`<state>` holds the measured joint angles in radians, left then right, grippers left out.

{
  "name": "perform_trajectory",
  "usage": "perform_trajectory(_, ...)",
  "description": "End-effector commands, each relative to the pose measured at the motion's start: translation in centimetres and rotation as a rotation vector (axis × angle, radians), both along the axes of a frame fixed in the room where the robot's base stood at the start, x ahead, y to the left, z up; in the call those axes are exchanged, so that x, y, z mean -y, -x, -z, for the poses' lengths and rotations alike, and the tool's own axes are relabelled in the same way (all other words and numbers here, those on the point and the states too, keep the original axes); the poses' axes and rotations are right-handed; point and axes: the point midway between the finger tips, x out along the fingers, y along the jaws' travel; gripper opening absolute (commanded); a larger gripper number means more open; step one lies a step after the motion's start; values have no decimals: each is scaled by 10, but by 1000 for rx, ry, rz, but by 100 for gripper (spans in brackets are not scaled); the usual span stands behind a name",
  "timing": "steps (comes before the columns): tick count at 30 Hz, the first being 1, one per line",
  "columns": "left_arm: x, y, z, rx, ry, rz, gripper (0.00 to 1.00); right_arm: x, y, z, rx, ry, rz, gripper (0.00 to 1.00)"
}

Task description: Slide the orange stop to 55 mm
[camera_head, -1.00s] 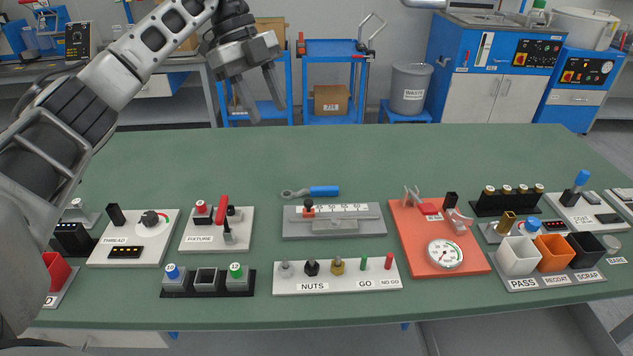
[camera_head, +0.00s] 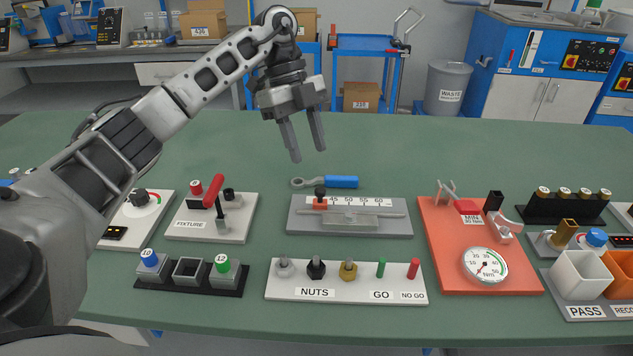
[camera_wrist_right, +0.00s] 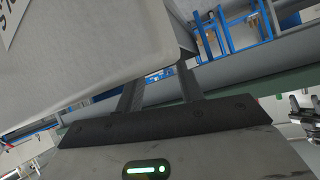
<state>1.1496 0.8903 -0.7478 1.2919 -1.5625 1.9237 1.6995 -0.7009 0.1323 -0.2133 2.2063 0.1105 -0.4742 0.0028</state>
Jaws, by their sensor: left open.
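The orange stop (camera_head: 320,204), topped by a black knob, sits near the left end of the white scale on the grey slide gauge (camera_head: 305,226). It stands just left of the 45 mark; the 50, 55 and 60 marks show to its right. My left gripper (camera_head: 308,155) is open and empty, fingers pointing down, above and behind the gauge and apart from the stop. My right gripper (camera_wrist_right: 160,78) shows only in the right wrist view, its two fingers apart with nothing visible between them.
A blue-handled wrench (camera_head: 341,182) lies just behind the gauge. The nuts board (camera_head: 345,287) is in front, the fixture board (camera_head: 236,219) to the left, and the orange plate (camera_head: 445,235) to the right. The green table (camera_head: 420,150) is clear farther back.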

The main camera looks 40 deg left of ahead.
Motion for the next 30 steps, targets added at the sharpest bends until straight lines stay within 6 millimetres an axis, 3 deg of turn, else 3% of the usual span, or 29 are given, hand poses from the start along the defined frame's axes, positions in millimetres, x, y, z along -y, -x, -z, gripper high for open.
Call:
perform_trajectory(3, 10, 3, 26, -3, 0, 0, 41, 0, 0, 1, 3, 1, -1, 38)
perform_trajectory(9, 21, 5, 54, -1, 1, 0, 41, 0, -1, -3, 14, -1, -2, 38)
perform_trajectory(15, 26, 6, 65, 1, 0, 0, 41, 0, -1, -2, 14, 1, -3, 38)
perform_trajectory(23, 27, 6, 66, 1, 0, 0, 41, 0, -1, -1, 13, 2, -4, 38)
perform_trajectory(28, 27, 6, 66, 1, 0, 0, 0, 0, 0, 0, 12, 2, -4, 38)
perform_trajectory(30, 27, 6, 66, 1, 0, 0, 0, 0, 0, 0, 11, 2, -4, 38)
